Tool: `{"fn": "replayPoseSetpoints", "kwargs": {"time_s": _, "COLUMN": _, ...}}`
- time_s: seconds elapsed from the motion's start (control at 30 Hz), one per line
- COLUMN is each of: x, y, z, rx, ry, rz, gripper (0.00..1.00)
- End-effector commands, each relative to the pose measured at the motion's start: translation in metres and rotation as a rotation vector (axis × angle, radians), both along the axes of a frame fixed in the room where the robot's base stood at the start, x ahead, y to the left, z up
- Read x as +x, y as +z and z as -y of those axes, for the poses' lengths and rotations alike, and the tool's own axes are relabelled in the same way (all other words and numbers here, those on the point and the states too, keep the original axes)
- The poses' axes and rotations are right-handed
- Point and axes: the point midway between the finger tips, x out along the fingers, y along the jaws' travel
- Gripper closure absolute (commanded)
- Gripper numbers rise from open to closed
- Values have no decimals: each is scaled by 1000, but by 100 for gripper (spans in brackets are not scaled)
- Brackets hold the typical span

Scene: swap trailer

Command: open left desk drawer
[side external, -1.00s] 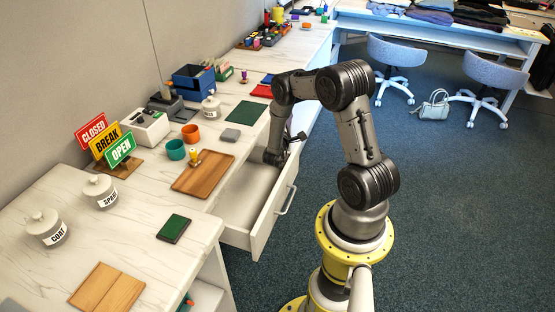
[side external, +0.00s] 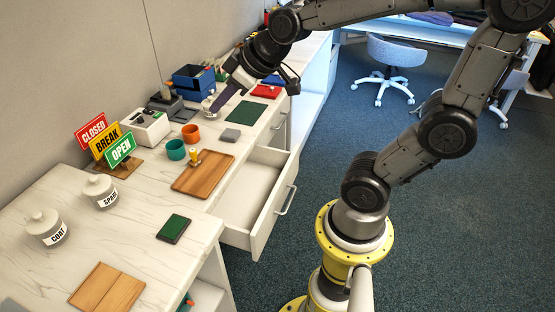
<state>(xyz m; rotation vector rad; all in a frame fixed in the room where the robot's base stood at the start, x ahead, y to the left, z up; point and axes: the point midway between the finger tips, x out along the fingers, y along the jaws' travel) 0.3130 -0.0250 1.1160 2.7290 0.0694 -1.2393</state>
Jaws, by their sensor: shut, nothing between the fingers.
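The left desk drawer (side external: 254,222) is white with a pale metal bar handle (side external: 286,200) on its front. It stands pulled well out from the white desk, and its visible inside looks empty. My gripper (side external: 211,107) is up over the desktop, behind and above the drawer and away from its handle. It points down and to the left near the blue bin. The fingers are small here and partly blend with the things behind them; they look shut with nothing held.
A wooden tray (side external: 203,174) with a small yellow-topped item lies left of the drawer. Orange (side external: 190,134) and teal (side external: 176,150) cups, a green mat (side external: 245,112) and a blue bin (side external: 193,82) stand on the desktop. The floor in front of the drawer is clear.

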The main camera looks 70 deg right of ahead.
Motion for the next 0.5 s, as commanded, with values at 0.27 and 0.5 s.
{"fn": "replayPoseSetpoints", "kwargs": {"time_s": 0.27, "x": -88, "y": -9, "z": -23, "rx": 72, "ry": -45, "rz": -131, "gripper": 100}}
{"fn": "replayPoseSetpoints", "kwargs": {"time_s": 0.5, "x": -147, "y": -23, "z": -25, "rx": 98, "ry": -107, "rz": -216, "gripper": 100}}
